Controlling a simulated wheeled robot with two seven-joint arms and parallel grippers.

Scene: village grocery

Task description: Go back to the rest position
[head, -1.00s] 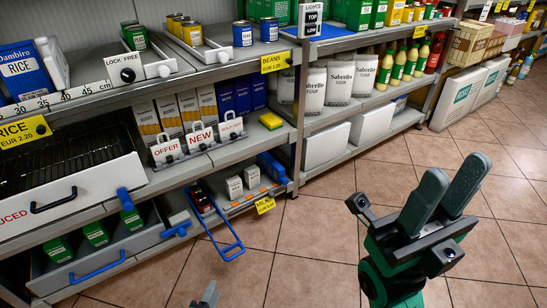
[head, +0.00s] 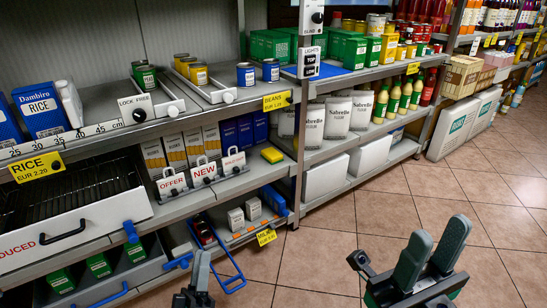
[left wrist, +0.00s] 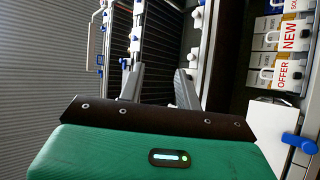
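My left gripper (head: 191,280) is at the bottom of the head view, left of the middle, in front of the lower shelf. My right gripper (head: 437,240) is at the lower right of the head view, over the tiled floor. Its two grey fingers point up with a gap between them, and it is empty. No object is held by either gripper.
Shelving with a white drawer (head: 75,225), OFFER and NEW signs (head: 204,171), cartons (head: 235,219) and a blue-handled crate (head: 232,283) stands close to my left gripper. The tiled floor (head: 330,240) is clear in the middle and right.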

